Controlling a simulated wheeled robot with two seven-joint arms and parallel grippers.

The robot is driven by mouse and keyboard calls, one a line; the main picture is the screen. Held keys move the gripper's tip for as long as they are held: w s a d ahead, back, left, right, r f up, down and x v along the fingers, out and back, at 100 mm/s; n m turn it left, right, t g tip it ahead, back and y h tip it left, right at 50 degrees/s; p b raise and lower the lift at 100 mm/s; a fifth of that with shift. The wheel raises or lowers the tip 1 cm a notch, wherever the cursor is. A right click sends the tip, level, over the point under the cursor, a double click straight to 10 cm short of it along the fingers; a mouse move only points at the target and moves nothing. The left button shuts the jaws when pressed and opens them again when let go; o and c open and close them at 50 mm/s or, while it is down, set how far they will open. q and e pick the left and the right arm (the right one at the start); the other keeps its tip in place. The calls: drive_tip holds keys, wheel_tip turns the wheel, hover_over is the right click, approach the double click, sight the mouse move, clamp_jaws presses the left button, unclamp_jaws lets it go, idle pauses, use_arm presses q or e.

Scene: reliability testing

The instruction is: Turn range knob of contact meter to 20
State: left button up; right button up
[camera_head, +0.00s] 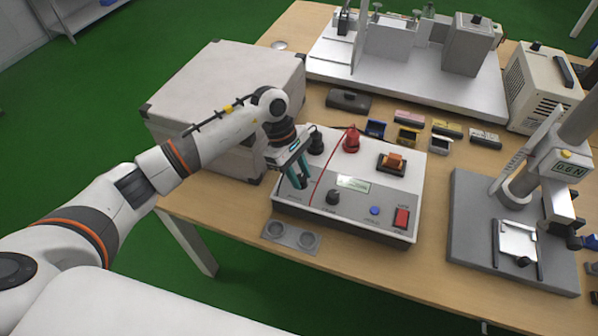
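The contact meter (383,209) is a white box with a dark lower edge on the wooden table. A small black knob (333,197), which looks like the range knob, sits on its front part, below a small display (353,184). Its scale marks are too small to read. My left gripper (299,180), with teal fingers, points down over the meter's left part, left of and apart from the knob. I cannot tell whether its fingers are open or shut. My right gripper is not in view.
A black terminal (316,143) and a red terminal (351,140) with a red cable stand at the meter's back. A red switch (401,217) and blue button (375,211) are on its front. A grey case (228,85) stands left, a gauge stand (475,225) right.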

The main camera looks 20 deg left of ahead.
use_arm(q)
drive_tip(key=shift+n, duration=0.4)
drive_tip(key=shift+c, duration=0.3)
drive_tip(key=shift+a+n+t+b, duration=0.1)
drive_tip(key=shift+n+t+b, duration=0.2)
drive_tip(key=shift+b, duration=0.1)
drive_tip(key=n+t+b, duration=0.1)
drive_tip(key=n, duration=0.2)
drive_tip(key=shift+s, duration=0.1)
drive_tip(key=n+t+b, duration=0.1)
drive_tip(key=n, duration=0.2)
drive_tip(key=shift+s+n+t, duration=0.1)
drive_tip(key=shift+n+t, duration=0.2)
drive_tip(key=shift+n, duration=0.1)
drive_tip(key=shift+n+t+y+b, duration=0.5)
drive_tip(key=shift+n+t+b, duration=0.25)
drive_tip(key=shift+n, duration=1.15)
drive_tip(key=o, duration=1)
drive_tip(key=shift+s, duration=0.1)
drive_tip(key=shift+c, duration=0.2)
drive_tip(key=shift+r, duration=0.1)
